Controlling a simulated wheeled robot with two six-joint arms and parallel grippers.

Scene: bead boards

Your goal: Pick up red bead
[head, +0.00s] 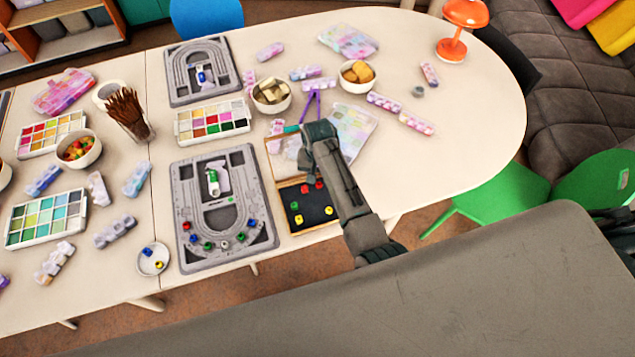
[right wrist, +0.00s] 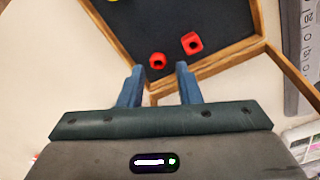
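An open wooden tray with a dark lining (head: 312,207) holds several small beads. In the right wrist view, one red bead (right wrist: 157,61) appears between the tips of my right gripper (right wrist: 159,70), which is open and empty. A second red bead (right wrist: 192,43) lies just right of it. My right gripper (head: 307,160) hangs over the far end of the tray. My left gripper is not in view.
Yellow beads (head: 294,205) share the tray. A grey bead board (head: 262,225) with coloured beads lies just left of it. A small white dish (head: 144,262) stands further left. Bowls, palettes and bead boxes crowd the table; its right end is clear.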

